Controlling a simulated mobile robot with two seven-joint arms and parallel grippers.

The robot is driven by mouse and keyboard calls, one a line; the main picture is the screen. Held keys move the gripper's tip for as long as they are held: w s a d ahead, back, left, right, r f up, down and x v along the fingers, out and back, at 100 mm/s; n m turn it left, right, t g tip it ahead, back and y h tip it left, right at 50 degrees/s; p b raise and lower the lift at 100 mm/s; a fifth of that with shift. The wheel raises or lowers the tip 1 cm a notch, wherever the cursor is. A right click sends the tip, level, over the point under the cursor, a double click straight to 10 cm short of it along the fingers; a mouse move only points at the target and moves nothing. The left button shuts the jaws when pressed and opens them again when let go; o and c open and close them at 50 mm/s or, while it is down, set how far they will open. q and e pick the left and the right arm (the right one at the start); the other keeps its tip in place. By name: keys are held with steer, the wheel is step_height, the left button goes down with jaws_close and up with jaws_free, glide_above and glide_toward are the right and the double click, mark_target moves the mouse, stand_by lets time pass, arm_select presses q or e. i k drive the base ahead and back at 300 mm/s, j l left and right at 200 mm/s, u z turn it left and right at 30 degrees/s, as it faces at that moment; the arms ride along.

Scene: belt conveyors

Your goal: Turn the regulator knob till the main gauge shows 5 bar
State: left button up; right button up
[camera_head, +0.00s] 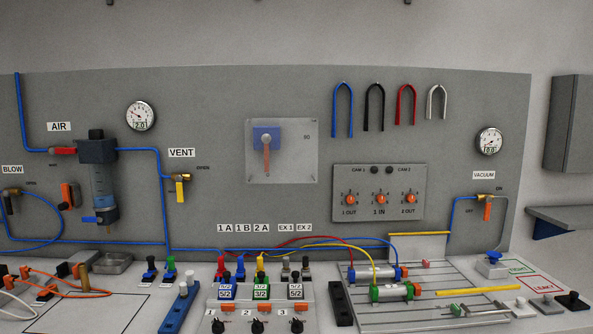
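The regulator (97,152) is a dark block with a clear bowl below it, mounted on the grey panel under the AIR label. Its black knob (95,134) stands on top of the block. The main gauge (140,115) is a round white dial to the upper right of the regulator. Its small readout seems to show 2.0; the needle is too small to read exactly. Neither of my grippers is in view, and nothing covers the knob or the gauge.
A red-handled valve (63,151) sits left of the regulator, and a yellow VENT valve (180,187) sits to its right. Blue tubing runs along the panel. A metal tray (112,263) and coloured fittings stand on the bench below. The space before the regulator looks clear.

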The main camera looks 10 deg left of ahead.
mark_target(93, 133)
steer(key=u, duration=1.5)
